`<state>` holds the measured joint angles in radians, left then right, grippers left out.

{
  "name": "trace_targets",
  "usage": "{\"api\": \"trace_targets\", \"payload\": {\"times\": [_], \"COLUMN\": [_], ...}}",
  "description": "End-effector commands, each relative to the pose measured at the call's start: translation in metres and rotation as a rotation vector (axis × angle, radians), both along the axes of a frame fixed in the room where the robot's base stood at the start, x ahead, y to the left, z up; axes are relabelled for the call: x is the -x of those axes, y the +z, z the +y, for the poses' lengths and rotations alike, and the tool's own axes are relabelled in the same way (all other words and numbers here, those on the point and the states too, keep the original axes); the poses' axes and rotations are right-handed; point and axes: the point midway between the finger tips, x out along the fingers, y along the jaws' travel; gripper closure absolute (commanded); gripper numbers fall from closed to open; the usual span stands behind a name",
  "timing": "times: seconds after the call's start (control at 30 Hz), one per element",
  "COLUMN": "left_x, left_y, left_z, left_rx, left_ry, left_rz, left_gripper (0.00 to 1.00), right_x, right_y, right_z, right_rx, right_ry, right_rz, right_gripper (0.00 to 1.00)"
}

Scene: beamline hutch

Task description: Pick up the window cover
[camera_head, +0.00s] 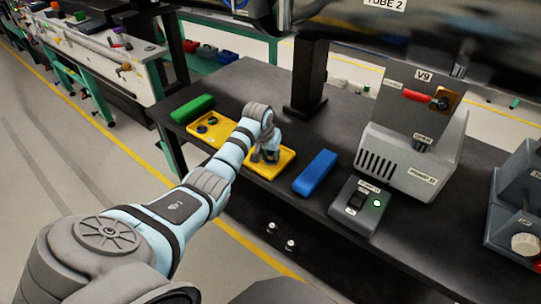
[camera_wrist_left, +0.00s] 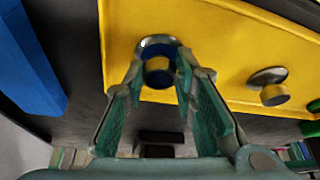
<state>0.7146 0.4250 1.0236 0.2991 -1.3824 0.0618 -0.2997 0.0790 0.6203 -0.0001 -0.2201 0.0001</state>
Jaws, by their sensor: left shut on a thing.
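A yellow tray (camera_head: 285,160) lies on the dark bench and fills much of the left wrist view (camera_wrist_left: 225,45). My left gripper (camera_head: 266,156) reaches down over the tray's right part. I cannot tell whether the piece is lifted off the tray. My right gripper is not in view.
A green block (camera_head: 192,108) lies left of the tray, a blue block (camera_head: 316,172) right. A switch box (camera_head: 357,205) and grey V9 unit (camera_head: 410,150) stand further right. Another silver round part (camera_wrist_left: 268,76) is nearby.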

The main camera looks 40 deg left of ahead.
Motion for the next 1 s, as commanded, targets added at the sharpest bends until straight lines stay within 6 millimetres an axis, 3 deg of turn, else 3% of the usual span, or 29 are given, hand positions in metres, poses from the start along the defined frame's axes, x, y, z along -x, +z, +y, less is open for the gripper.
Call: {"api": "trace_targets", "payload": {"times": [0.17, 0.27, 0.5, 0.7, 0.8, 1.0], "left_x": [-0.001, -0.001, -0.001, -0.001, -0.001, 0.000], "left_y": [0.016, 0.040, 0.132, 0.186, 0.197, 0.200], "left_z": [0.000, 0.001, 0.001, 0.000, 0.000, 0.000], "left_rx": [0.000, -0.001, -0.002, -0.001, 0.000, 0.000], "left_ry": [0.001, 0.001, 0.000, 0.001, 0.000, 0.000], "left_rz": [-0.003, -0.005, -0.007, -0.004, -0.002, 0.000], "left_gripper": [1.00, 1.00, 1.00, 1.00, 1.00, 1.00], "right_x": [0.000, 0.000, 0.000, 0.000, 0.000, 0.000], "right_y": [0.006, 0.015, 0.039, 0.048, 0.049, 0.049], "right_z": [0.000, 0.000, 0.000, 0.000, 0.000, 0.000], "right_rx": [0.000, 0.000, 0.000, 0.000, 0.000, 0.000], "right_ry": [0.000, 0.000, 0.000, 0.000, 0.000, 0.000], "right_rz": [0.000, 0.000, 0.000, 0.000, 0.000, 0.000], "right_gripper": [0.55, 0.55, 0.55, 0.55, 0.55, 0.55]}}
